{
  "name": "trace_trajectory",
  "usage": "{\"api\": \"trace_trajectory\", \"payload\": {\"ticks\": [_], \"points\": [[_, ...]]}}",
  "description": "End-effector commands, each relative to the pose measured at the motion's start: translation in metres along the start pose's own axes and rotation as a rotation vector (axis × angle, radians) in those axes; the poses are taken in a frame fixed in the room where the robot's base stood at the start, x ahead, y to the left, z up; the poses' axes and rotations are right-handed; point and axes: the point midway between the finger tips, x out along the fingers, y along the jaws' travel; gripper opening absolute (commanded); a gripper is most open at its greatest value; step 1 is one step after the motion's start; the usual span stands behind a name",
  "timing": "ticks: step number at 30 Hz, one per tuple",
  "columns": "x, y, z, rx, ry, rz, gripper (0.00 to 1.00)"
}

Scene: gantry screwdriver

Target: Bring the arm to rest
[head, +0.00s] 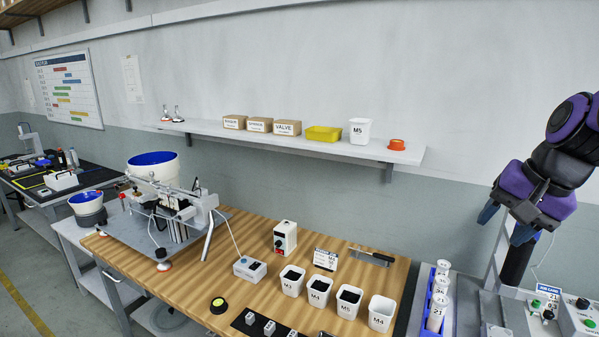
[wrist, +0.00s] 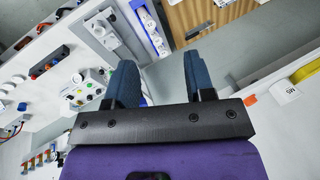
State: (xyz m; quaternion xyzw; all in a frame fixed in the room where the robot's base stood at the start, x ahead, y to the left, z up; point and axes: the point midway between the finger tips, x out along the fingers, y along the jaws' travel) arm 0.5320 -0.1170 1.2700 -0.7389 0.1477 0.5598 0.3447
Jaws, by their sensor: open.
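My gripper (head: 505,226) is at the right side of the head view, with its blue fingers pointing down and to the left. The fingers touch nothing that I can see. My purple and black arm is raised at the right edge of the head view.
White bins (head: 381,313) line the bench front. A wall shelf (head: 330,148) holds boxes, a yellow tray (head: 323,133) and a white M5 bin (head: 359,131). A control panel (head: 577,318) is at lower right.

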Motion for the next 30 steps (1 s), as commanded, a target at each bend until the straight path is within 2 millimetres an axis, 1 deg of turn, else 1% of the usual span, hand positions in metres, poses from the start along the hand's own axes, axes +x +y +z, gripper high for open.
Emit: {"api": "trace_trajectory", "payload": {"ticks": [1, 6, 9, 12, 15, 18, 30], "points": [[-0.010, -0.004, 0.013, -0.087, 0.019, 0.003, 0.49], [-0.037, -0.004, 0.053, -0.374, 0.075, 0.038, 0.49], [-0.050, 0.000, 0.072, -0.522, 0.111, 0.062, 0.49], [-0.059, 0.004, 0.087, -0.637, 0.141, 0.084, 0.49], [-0.065, 0.008, 0.095, -0.713, 0.164, 0.101, 0.49], [-0.068, 0.011, 0.100, -0.751, 0.175, 0.110, 0.49], [-0.069, 0.011, 0.100, -0.761, 0.177, 0.113, 0.49]]}}
